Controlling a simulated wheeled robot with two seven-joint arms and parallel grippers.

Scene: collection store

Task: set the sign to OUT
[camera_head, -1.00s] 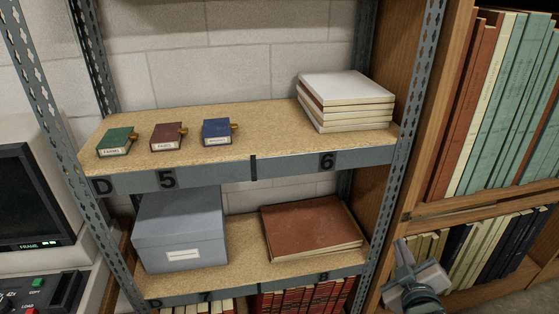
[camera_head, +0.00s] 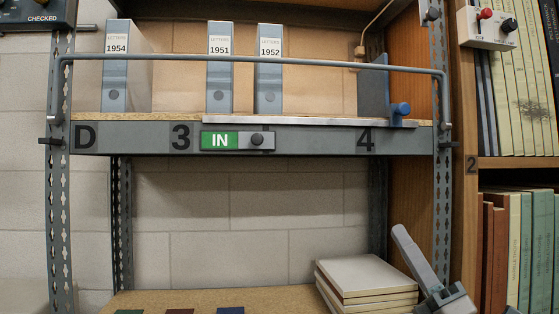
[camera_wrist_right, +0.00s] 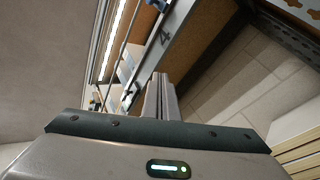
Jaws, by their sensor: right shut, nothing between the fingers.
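The sign (camera_head: 237,140) is a small plate on the front edge of the upper shelf, between the numbers 3 and 4. Its left part is green and reads IN. A dark round knob (camera_head: 257,140) sits on its grey right part. My right gripper (camera_head: 399,232) is below and right of the sign, apart from it, beside the stack of white books. Its fingers are shut and empty, and they also show in the right wrist view (camera_wrist_right: 160,82). My left gripper is not in view.
A grey rail (camera_head: 250,60) runs across the shelf above the sign. A blue knob (camera_head: 401,109) stands out at the shelf's right end. White books (camera_head: 365,275) are stacked below. Letter files (camera_head: 220,75) stand behind the rail. The space directly below the sign is open.

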